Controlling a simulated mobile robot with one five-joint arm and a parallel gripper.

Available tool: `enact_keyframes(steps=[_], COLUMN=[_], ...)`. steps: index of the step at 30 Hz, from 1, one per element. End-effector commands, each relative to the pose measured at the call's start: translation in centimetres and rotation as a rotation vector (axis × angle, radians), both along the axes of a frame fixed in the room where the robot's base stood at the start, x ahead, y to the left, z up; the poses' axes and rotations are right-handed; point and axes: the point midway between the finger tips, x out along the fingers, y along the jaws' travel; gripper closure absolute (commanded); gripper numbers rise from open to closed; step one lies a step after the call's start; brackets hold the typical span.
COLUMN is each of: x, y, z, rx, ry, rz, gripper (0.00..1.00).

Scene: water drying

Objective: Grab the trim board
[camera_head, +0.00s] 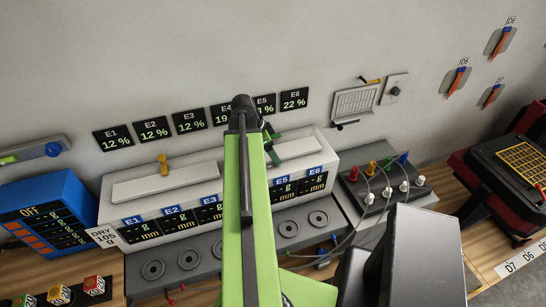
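No thing in view is marked as the trim board, and I cannot tell which it is. A grey panel (413,203) to the right of the white unit carries coloured knobs, white plugs and cables. My green arm (262,235) rises through the middle of the view to a dark joint and covers part of the white unit. My gripper's fingertips cannot be made out. A small dark green piece (271,152) shows just right of the arm's top, but I cannot tell what it belongs to.
The white unit (200,207) has labelled displays and a grey front with round dials. A blue box (62,187) reading OFF stands left, near coloured cubes (58,294). A red and black device (515,165) stands right. Wall panels E1 to E6 (152,129) hang behind.

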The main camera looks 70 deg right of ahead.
Motion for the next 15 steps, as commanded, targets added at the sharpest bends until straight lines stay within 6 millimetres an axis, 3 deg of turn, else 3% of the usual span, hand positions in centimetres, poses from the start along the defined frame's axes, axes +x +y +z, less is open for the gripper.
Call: enact_keyframes(steps=[1,15], x=[0.0,0.0], y=[0.0,0.0], z=[0.04,0.06], rx=[0.0,-0.001], ry=[0.0,0.001], rz=[0.0,0.0], gripper=[0.29,0.87])
